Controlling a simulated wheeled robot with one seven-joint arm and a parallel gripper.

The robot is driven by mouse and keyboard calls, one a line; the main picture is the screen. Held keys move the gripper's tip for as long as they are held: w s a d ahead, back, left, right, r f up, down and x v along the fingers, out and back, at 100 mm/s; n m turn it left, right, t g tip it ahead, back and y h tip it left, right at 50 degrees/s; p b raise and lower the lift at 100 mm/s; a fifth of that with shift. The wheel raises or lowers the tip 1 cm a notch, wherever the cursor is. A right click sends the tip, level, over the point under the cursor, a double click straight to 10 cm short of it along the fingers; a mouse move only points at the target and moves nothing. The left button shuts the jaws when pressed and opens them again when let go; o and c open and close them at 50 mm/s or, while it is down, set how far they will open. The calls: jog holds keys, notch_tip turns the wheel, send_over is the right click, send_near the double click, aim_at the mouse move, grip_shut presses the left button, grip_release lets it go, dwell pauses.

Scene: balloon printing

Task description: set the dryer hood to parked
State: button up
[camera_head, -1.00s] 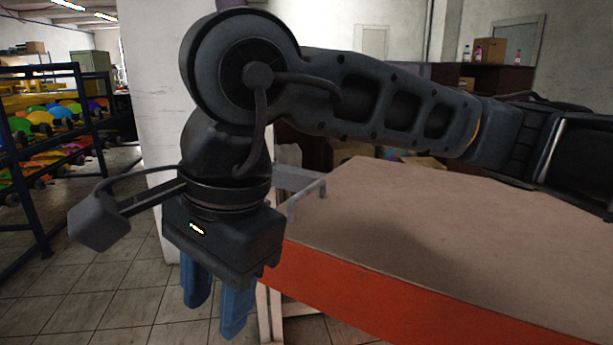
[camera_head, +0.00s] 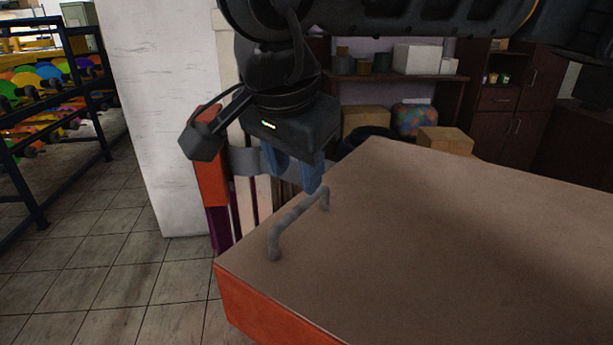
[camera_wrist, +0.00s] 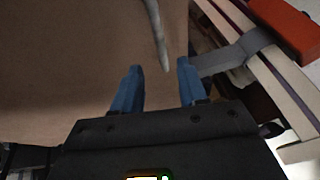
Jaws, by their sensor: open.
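The dryer hood (camera_head: 430,240) seems to be the large box with a flat brown top and an orange-red side; it fills the lower right of the head view. A grey bar handle (camera_head: 296,214) stands on its top near the left edge. My gripper (camera_head: 295,178) is open and empty, pointing down just beyond the handle's far end. In the wrist view the blue fingertips (camera_wrist: 160,68) are spread, with one end of the handle (camera_wrist: 156,30) appearing between and ahead of them. I cannot tell whether they touch it.
A grey bracket (camera_head: 244,160) and an orange block (camera_head: 211,180) stand behind the hood's left edge, by a white pillar (camera_head: 155,120). Shelves with boxes (camera_head: 420,60) stand behind. The tiled floor at left is clear.

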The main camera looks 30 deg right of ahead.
aim_at(302, 203)
jog(key=shift+p+x, duration=0.85)
jog(key=shift+x, duration=3.15)
jog(key=shift+w+d+r, duration=0.1)
jog(key=shift+r, duration=0.05)
grip_shut()
